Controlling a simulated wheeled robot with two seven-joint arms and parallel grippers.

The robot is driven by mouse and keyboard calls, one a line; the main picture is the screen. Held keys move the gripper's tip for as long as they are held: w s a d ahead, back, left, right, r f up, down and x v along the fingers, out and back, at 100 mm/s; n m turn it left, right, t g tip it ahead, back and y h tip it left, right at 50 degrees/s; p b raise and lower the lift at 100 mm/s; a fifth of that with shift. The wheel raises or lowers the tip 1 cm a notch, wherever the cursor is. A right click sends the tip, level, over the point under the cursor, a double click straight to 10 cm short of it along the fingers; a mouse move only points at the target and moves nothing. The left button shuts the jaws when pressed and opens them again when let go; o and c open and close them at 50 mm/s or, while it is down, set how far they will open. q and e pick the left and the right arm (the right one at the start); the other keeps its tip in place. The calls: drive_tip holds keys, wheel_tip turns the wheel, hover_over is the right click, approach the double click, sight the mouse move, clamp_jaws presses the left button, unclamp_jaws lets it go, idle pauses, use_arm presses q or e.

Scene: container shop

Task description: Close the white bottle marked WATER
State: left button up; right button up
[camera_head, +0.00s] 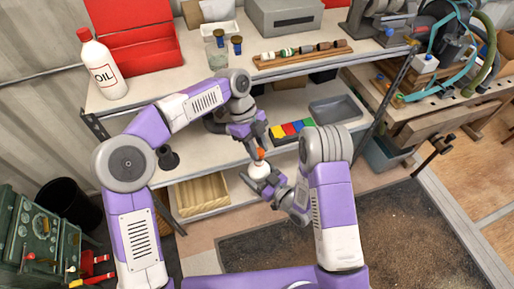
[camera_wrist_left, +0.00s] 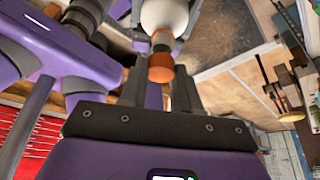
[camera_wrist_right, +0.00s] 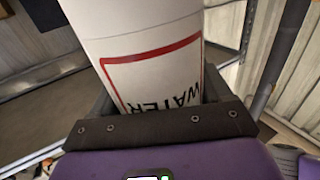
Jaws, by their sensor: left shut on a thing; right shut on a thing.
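In the right wrist view the bottle (camera_wrist_right: 150,45) fills the space between the fingers, with a red frame and the word WATER. An orange cap (camera_head: 261,153) is at the bottle's mouth end. My left gripper (camera_head: 257,146) is shut on the cap. The left wrist view shows the cap (camera_wrist_left: 160,68) between the fingers, in line with the bottle's neck. I cannot tell whether it is screwed on.
A white OIL bottle (camera_head: 102,68) with a red cap stands on the upper shelf at left. Coloured blocks (camera_head: 291,129) and a grey tray (camera_head: 335,110) lie on the lower shelf behind my grippers. A wooden crate (camera_head: 201,194) sits below. A workbench (camera_head: 440,110) stands at right.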

sight(261, 154)
use_arm(q)
drive_tip(key=shift+f, duration=0.9)
drive_tip(key=shift+f, duration=0.5)
use_arm(e)
clamp_jaws()
use_arm(q)
drive_tip(key=m, duration=0.2)
drive_tip(key=m+y, duration=0.2)
drive_tip(key=m, duration=0.1)
drive_tip(key=shift+w+d+f+m+g, duration=0.1)
drive_tip(key=shift+w+d+m+g, duration=0.05)
drive_tip(key=shift+d+m+g, duration=0.2)
drive_tip(key=m, duration=0.2)
drive_tip(key=m+y, duration=0.1)
drive_tip(key=m, duration=0.1)
drive_tip(key=shift+d+y, duration=0.1)
drive_tip(key=shift+y, duration=0.2)
drive_tip(key=m+y, duration=0.1)
drive_tip(key=m, duration=0.4)
drive_tip(key=m+y, duration=0.1)
drive_tip(key=m, duration=0.1)
drive_tip(key=shift+s+d+f+m+y, duration=0.15)
drive_tip(key=shift+s+m+y, duration=0.1)
drive_tip(key=shift+m+y, duration=0.15)
drive_tip(key=shift+r+m+t+y, duration=0.2)
drive_tip(key=shift+m+t+y, duration=0.1)
drive_tip(key=shift+m+t, duration=0.6)
